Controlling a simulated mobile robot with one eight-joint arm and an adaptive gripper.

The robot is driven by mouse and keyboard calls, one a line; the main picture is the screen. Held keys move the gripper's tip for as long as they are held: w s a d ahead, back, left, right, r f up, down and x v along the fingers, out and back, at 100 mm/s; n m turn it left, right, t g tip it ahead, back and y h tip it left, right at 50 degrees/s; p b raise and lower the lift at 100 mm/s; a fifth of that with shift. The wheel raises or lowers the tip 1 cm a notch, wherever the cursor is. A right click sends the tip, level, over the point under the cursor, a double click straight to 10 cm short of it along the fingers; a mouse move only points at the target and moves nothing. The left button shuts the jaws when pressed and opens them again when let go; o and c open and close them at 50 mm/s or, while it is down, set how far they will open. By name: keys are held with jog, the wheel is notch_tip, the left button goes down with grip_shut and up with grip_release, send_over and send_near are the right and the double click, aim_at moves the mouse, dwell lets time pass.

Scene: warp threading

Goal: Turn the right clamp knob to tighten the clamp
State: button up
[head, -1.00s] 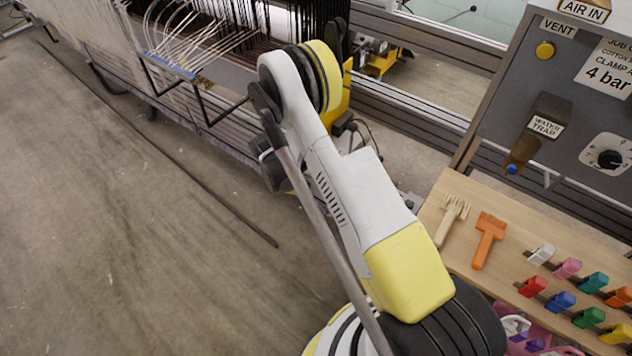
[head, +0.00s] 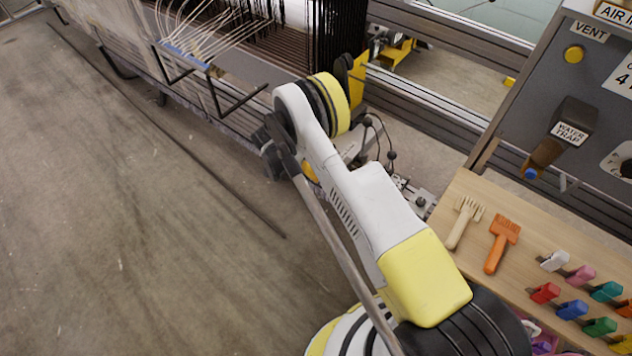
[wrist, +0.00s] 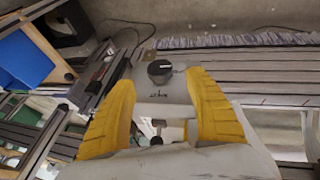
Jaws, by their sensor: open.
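In the wrist view, a round black knob (wrist: 160,70) with a pale line across its face sits on a grey plate (wrist: 178,88) with small dark markings. It looks like the clamp knob, but I cannot tell for sure that it is the right one. My gripper (wrist: 160,79) is open, with one yellow finger on each side of the knob's place in the picture. Gaps show between the fingers and the knob, and nothing is held. In the head view my arm crosses the middle, and the gripper and knob are mostly hidden behind it.
A frame with pale and black threads (head: 190,45) stands at the upper left. A wooden board (head: 480,270) at the right bears a pale comb (head: 463,222), an orange comb (head: 501,242) and several coloured clips. A grey control panel (head: 555,70) stands behind. Floor at left is mostly clear.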

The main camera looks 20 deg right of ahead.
aim_at(315, 184)
jog(key=b+x, duration=0.2)
jog(key=x, duration=0.5)
jog(key=shift+r, duration=0.1)
jog(key=shift+c, duration=0.6)
jog(key=shift+s, duration=0.1)
jog(key=c, duration=1.1)
